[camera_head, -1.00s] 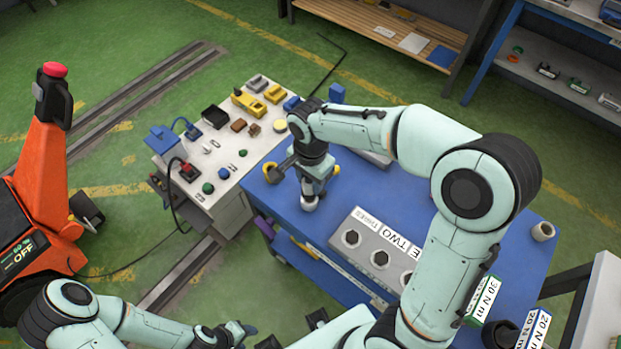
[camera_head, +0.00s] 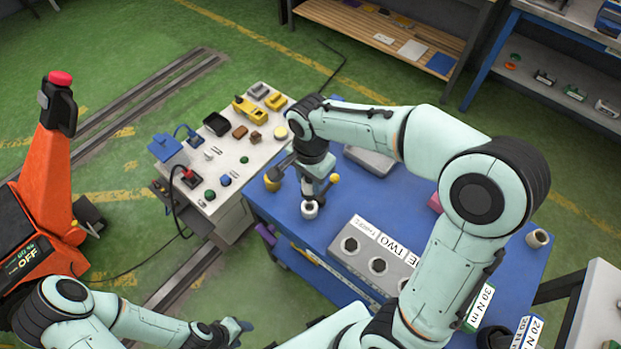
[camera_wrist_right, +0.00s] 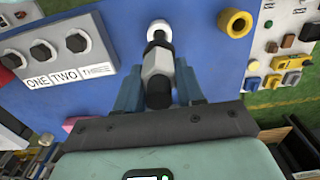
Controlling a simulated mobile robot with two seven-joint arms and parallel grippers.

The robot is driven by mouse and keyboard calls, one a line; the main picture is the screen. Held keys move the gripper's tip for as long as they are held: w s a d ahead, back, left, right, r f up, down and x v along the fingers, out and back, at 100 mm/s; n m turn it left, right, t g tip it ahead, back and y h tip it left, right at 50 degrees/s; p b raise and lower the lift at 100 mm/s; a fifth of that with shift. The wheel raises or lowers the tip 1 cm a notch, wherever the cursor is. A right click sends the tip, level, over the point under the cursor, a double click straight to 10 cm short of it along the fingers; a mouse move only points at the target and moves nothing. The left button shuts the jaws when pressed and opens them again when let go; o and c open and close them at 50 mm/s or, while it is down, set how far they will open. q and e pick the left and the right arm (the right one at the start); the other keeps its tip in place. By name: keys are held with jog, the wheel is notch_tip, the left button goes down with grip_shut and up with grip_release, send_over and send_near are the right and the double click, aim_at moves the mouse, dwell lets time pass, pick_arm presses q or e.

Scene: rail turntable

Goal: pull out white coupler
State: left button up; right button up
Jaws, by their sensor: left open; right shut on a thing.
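My right gripper (camera_head: 314,190) points down over the blue table (camera_head: 275,207) and is shut on the white coupler. In the right wrist view the coupler (camera_wrist_right: 157,68) is a pale faceted body with a black near end, between the two blue-grey fingers (camera_wrist_right: 158,88). Its far end meets a white round socket (camera_wrist_right: 159,28) on the table; I cannot tell how deep it sits. In the head view the socket (camera_head: 310,210) shows just below the fingers. My left gripper (camera_head: 237,330) is open and empty at the bottom, away from the table.
A white side table (camera_head: 222,162) holds small parts. An orange machine (camera_head: 43,190) stands at left.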

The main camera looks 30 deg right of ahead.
pick_arm(q)
jog(key=shift+w+r, duration=0.1)
jog(key=shift+r, duration=0.05)
pick_arm(e)
jog(key=shift+r, duration=0.2)
jog(key=shift+r+p, duration=0.3)
jog(key=shift+r, duration=0.3)
jog(key=shift+r+p, duration=0.85)
jog(key=shift+r, duration=1)
pick_arm(q)
jog(key=shift+t, duration=0.3)
jog(key=w+r, duration=0.3)
jog(key=shift+w, duration=0.3)
jog(key=shift+s, duration=0.2)
pick_arm(e)
jog(key=shift+s+f, duration=0.1)
